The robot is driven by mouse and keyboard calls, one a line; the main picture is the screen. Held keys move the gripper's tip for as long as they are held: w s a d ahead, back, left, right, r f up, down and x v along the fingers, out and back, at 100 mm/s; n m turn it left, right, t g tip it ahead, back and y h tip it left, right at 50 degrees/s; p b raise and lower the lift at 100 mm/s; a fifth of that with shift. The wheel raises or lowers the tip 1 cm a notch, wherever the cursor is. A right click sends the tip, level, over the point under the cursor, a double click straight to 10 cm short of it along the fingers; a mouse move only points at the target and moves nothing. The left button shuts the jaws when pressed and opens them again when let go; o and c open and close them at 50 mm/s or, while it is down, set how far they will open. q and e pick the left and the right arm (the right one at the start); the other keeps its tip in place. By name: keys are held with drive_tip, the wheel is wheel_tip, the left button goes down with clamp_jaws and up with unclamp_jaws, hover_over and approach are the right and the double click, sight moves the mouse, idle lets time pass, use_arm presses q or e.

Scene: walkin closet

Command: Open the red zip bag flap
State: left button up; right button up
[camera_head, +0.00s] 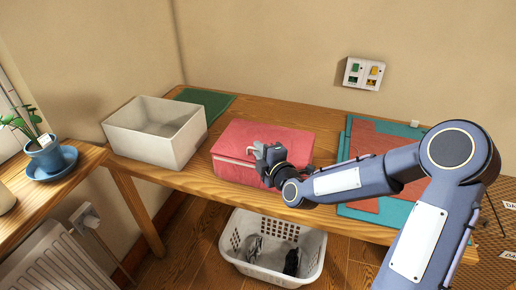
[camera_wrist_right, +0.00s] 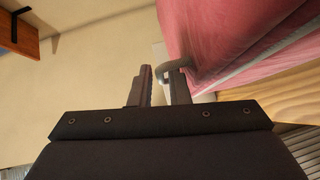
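The red zip bag (camera_head: 270,136) lies closed on the wooden table, a boxy shape with a pale seam around its upper edge. It fills the upper right of the right wrist view (camera_wrist_right: 235,35), where a grey curved pull (camera_wrist_right: 177,65) stands at its edge. My right gripper (camera_head: 261,151) is at the front of the bag, near its top edge. In the right wrist view its fingers (camera_wrist_right: 160,80) are apart with a narrow gap. The right fingertip overlaps the pull; whether they touch is unclear. My left gripper is not in view.
A white open box (camera_head: 150,150) stands left of the bag. A green mat (camera_head: 207,100) lies behind it. Teal and red flat sheets (camera_head: 375,140) lie to the right, partly behind my right arm. A white basket (camera_head: 245,268) stands on the floor below. A potted plant (camera_head: 45,155) is at left.

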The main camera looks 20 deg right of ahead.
drive_tip(key=shift+w+a+f, duration=0.1)
drive_tip(key=shift+w+a, duration=0.05)
drive_tip(key=shift+w, duration=0.45)
clamp_jaws()
